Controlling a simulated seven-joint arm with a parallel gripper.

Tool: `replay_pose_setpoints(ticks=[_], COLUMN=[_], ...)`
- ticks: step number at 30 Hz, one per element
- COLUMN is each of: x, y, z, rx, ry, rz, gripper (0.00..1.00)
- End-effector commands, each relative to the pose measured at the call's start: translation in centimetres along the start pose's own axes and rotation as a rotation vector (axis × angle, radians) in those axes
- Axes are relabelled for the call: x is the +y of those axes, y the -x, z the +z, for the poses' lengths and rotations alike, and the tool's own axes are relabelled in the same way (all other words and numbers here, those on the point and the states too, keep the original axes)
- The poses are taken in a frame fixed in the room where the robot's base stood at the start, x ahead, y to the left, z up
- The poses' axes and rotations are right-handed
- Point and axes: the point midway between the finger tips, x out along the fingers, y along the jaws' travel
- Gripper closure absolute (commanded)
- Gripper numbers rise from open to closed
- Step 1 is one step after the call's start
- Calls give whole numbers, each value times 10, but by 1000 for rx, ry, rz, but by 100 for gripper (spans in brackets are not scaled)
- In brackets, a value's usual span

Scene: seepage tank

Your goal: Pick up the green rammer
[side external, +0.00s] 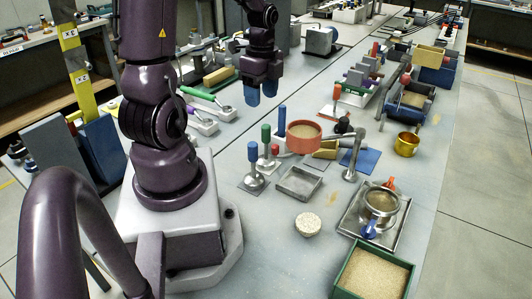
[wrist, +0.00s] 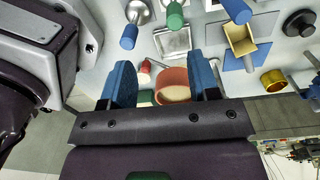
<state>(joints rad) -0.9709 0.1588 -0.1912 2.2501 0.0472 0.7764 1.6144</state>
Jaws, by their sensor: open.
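The green rammer (side external: 266,135) stands upright on the bench, with a green handle above a metal foot. Its green handle also shows at the top of the wrist view (wrist: 175,16). My gripper (side external: 262,91) is open and empty, with blue fingers pointing down, raised above the bench and farther back than the green rammer. In the wrist view my gripper (wrist: 161,65) has its fingers spread, and the green handle lies beyond them, not between them. A blue-handled rammer (side external: 252,153) stands close in front of the green one.
A red bowl of sand (side external: 304,135), a red-handled tool (side external: 275,150) and another blue handle (side external: 282,118) stand close to the right. A shallow metal tray (side external: 298,184) lies in front.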

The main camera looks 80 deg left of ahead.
Motion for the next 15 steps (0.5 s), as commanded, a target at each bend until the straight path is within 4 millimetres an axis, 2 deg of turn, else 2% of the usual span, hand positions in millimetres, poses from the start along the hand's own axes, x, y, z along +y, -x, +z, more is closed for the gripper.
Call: replay_pose_setpoints(ticks=[3,6,10,15], x=[-10,-15,-16,-16], y=[-4,-1,-1,-13], z=[0,-1,-1,-1], rx=[3,-7,-13,-12], ry=[-298,-497,-651,-708], rz=[-11,-32,-38,-35], gripper=[44,44,44,44])
